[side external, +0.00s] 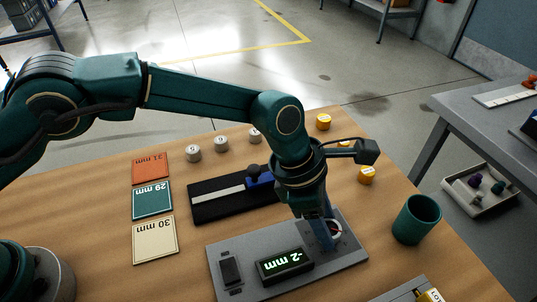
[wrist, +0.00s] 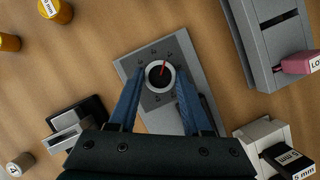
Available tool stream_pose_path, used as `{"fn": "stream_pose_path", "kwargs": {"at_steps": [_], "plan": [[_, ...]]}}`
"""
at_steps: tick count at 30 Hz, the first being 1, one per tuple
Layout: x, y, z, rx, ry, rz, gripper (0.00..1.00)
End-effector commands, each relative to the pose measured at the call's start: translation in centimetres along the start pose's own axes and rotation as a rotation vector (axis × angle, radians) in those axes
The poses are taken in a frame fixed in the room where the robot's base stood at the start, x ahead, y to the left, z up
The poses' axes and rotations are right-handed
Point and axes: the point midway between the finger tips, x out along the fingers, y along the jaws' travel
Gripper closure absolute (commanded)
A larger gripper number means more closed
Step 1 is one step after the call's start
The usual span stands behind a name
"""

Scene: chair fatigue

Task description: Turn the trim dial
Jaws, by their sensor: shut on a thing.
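The trim dial (wrist: 160,77) is a round knob with a pale ring, a dark centre and a red pointer mark, set on a grey panel (wrist: 139,60) with small marks around it. In the wrist view the pointer points up and slightly right. My gripper (wrist: 160,88) is over the panel, one blue finger on each side of the dial, shut on it. In the side view my gripper (side external: 327,238) hides most of the dial (side external: 336,229). A display (side external: 284,265) on the same panel shows "-2 mm" in green, upside down. A dark switch (side external: 230,270) sits beside it.
A green cup (side external: 417,220) stands right of the panel. A black rail (side external: 210,205) with a blue block (side external: 259,179) lies behind it. Three cards (side external: 152,201) lie at left. Grey cylinders (side external: 193,155) and yellow ones (side external: 366,175) stand farther back.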

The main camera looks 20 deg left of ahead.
Motion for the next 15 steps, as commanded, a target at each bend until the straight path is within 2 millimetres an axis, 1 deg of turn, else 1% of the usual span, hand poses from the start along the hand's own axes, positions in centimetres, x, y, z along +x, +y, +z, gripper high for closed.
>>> {"fn": "stream_pose_path", "kwargs": {"at_steps": [9,15], "plan": [[0.09,0.32,0.05,0.244,0.000,-0.102,1.00],[0.07,0.31,0.05,0.324,-0.001,-0.135,1.00]]}}
